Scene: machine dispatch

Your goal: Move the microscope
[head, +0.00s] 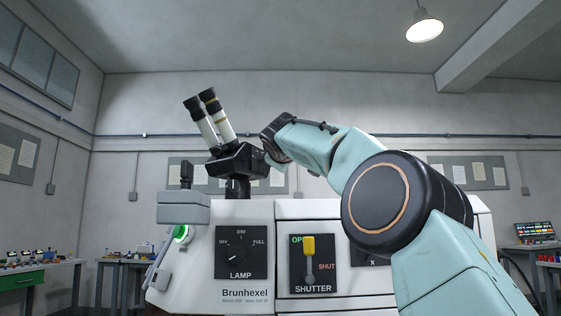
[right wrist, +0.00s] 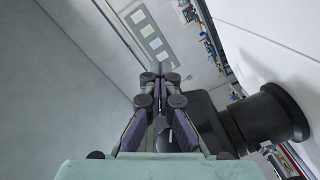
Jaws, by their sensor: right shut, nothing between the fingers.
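The microscope (head: 238,165) stands in the middle of the head view, with two tilted black-and-white eyepieces on a black head above a large white body (head: 245,210) marked Brunhexel. My right arm comes in from the right, and its wrist end is close beside the microscope head. The right gripper's fingers are not clear in the head view. In the right wrist view my right gripper (right wrist: 158,78) is shut and empty. A black cylindrical part (right wrist: 265,118), seemingly of the microscope, is just right of the fingers. Contact cannot be told. My left gripper is not in view.
The white front carries a LAMP dial (head: 241,252) and a SHUTTER panel with a yellow-handled lever (head: 309,247) standing up near OPEN. A green-lit part (head: 181,233) is at the left. Side benches stand at left (head: 35,268) and right (head: 535,246). Space above is clear.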

